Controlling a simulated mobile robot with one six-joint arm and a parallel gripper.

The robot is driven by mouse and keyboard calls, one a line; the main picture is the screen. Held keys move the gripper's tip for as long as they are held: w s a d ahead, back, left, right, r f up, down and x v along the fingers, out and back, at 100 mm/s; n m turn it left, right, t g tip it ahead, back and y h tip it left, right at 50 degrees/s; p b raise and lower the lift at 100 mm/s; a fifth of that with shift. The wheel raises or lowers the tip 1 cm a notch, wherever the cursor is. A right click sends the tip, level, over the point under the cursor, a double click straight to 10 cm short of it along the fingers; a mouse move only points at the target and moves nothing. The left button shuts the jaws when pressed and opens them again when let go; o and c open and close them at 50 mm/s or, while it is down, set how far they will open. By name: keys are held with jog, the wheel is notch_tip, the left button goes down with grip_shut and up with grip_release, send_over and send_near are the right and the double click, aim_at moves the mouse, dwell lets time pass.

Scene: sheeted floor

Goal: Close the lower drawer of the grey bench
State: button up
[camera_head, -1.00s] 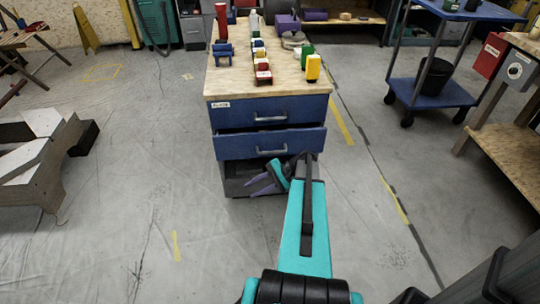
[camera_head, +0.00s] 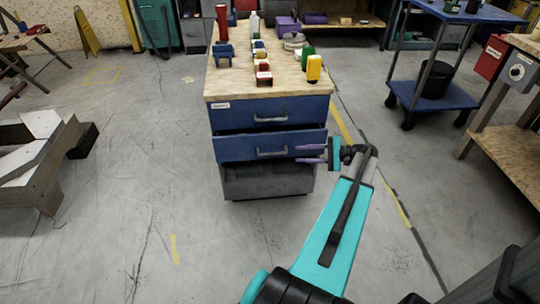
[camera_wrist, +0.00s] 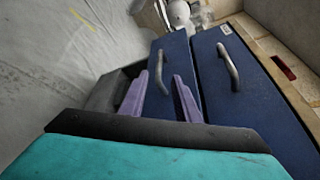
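The grey bench (camera_head: 240,182) has a wooden top and two blue drawers. The lower drawer (camera_head: 235,150) stands slightly pulled out, its front forward of the upper drawer (camera_head: 235,113). My gripper (camera_head: 297,153) is at the right end of the lower drawer's front, with its purple fingers pointing left across it. In the wrist view, the fingers (camera_wrist: 160,92) are apart with nothing between them, and the lower drawer's front (camera_wrist: 172,58) and handle (camera_wrist: 160,72) lie beyond them. The upper drawer (camera_wrist: 250,95) is to the right there. I cannot tell whether the fingers touch the drawer.
Several coloured items, among them a yellow one (camera_head: 314,68), stand on the bench top. A blue cart (camera_head: 432,97) with a black bucket (camera_head: 435,77) stands at the right. A wooden-topped bench is at the right edge.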

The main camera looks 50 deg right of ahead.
aim_at(275, 154)
jog(key=shift+w+a, duration=0.1)
jog(key=shift+w, duration=0.05)
jog(key=b+x, duration=0.2)
jog(key=x, duration=1.1)
jog(key=shift+w+a+f, duration=0.15)
jog(key=shift+w, duration=0.05)
grip_shut()
